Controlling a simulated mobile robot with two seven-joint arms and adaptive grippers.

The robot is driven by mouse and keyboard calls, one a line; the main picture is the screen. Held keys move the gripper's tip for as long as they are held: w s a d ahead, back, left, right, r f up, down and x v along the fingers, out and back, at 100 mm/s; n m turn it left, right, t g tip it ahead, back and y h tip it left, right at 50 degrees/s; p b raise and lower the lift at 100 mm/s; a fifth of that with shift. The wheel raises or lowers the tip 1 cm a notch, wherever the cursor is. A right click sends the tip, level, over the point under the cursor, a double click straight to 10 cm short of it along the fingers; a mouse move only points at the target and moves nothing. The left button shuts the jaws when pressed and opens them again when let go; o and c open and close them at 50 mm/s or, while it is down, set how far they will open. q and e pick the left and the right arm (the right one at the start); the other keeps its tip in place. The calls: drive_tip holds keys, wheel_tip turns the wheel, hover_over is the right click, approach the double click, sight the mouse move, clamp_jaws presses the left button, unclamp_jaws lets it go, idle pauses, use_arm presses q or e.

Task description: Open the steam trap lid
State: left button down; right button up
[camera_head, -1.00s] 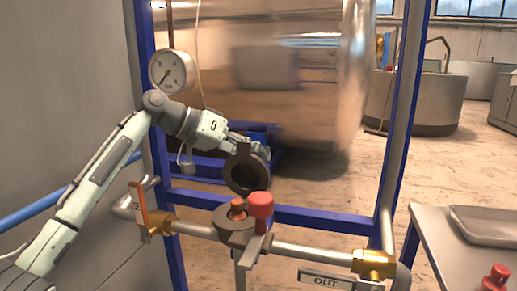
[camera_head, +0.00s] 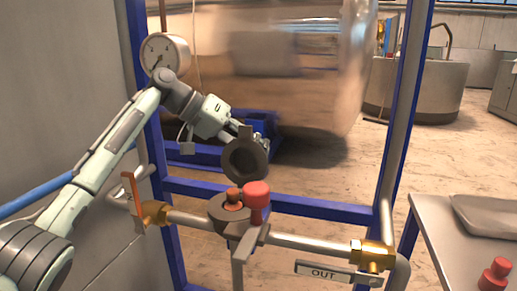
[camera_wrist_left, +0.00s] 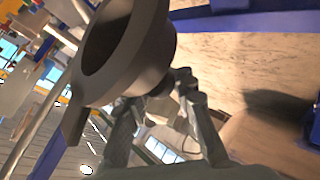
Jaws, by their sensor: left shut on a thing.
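The steam trap body (camera_head: 229,212) is a round dark grey fitting in the horizontal pipe, with an orange-red plug (camera_head: 233,196) at its open top. The dark grey lid (camera_head: 245,163), a round cap with a tab, is off the body, above and behind it in the head view, its hollow side towards the camera. My left gripper (camera_head: 262,146) is shut on the lid, partly hidden by it. In the wrist view the fingers (camera_wrist_left: 160,97) close on a short stub under the lid (camera_wrist_left: 152,52). My right gripper is out of view.
A red knob (camera_head: 256,190) on a grey bracket stands beside the trap body. An orange-handled valve (camera_head: 152,212) is left and a brass valve (camera_head: 371,254) right. Blue frame posts (camera_head: 398,130) flank the tank (camera_head: 290,70). A grey table (camera_head: 440,235) holds another red knob (camera_head: 495,275).

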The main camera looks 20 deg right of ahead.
use_arm(q)
drive_tip(key=c, duration=1.3)
unclamp_jaws()
drive_tip(key=shift+w+a+f, duration=0.1)
drive_tip(key=shift+a+f, duration=0.5)
drive_tip(key=shift+o, duration=0.2)
drive_tip(key=shift+d+r, duration=0.1)
drive_tip(key=v, duration=1.2)
drive_tip(key=shift+r, duration=0.3)
drive_tip(key=shift+d, duration=0.1)
drive_tip(key=shift+c, duration=0.5)
